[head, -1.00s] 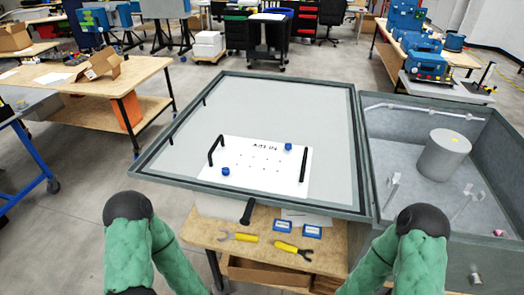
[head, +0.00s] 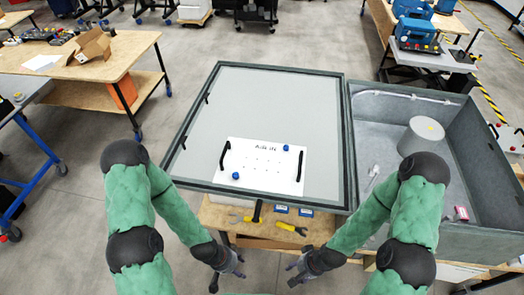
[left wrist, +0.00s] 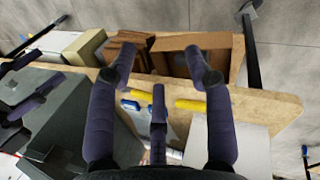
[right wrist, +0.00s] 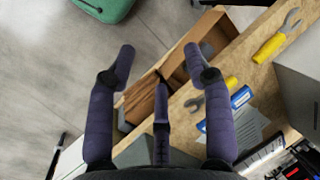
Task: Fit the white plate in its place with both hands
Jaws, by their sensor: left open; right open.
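The white plate (head: 262,166) lies on the grey panel of the large framed tray (head: 268,96), near its front edge. It has a black handle at its left end (head: 225,157) and another at its right end (head: 300,166), two blue knobs and several small holes. My left gripper (head: 238,268) is open and empty in front of the tray, low near the workbench; its spread fingers show in the left wrist view (left wrist: 166,70). My right gripper (head: 290,273) is open and empty to its right, also apart from the plate; its fingers show in the right wrist view (right wrist: 158,65).
A wooden bench (head: 222,215) under the tray's front edge carries yellow-handled tools (head: 291,229) and small blue boxes (head: 282,209). An open grey bin with a cylinder (head: 421,135) adjoins the tray on the right. Another wooden table (head: 125,60) stands at left.

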